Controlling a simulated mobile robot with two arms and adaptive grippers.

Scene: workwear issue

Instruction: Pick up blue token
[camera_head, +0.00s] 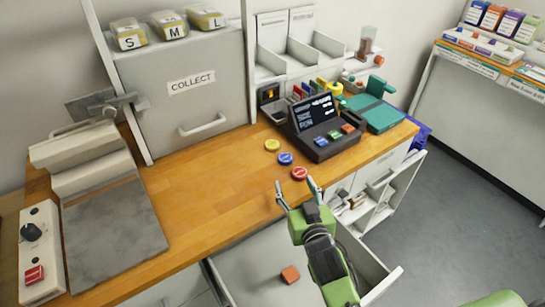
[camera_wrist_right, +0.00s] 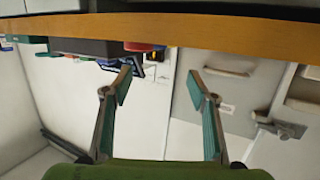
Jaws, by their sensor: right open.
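The blue token (camera_head: 286,158) lies flat on the wooden counter, between a yellow token (camera_head: 272,145) behind it and a red token (camera_head: 299,173) in front of it. My right gripper (camera_head: 296,184) is open and empty near the counter's front edge, close to the red token and short of the blue one. In the right wrist view the two fingers (camera_wrist_right: 160,85) stand apart with nothing between them, below the counter edge (camera_wrist_right: 160,28). My left gripper is not in view.
A dark terminal (camera_head: 322,140) with coloured buttons stands right of the tokens. An open drawer (camera_head: 262,262) below the counter holds a reddish block (camera_head: 290,274). A grey COLLECT cabinet (camera_head: 190,95) stands behind. The wooden counter (camera_head: 205,185) left of the tokens is clear.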

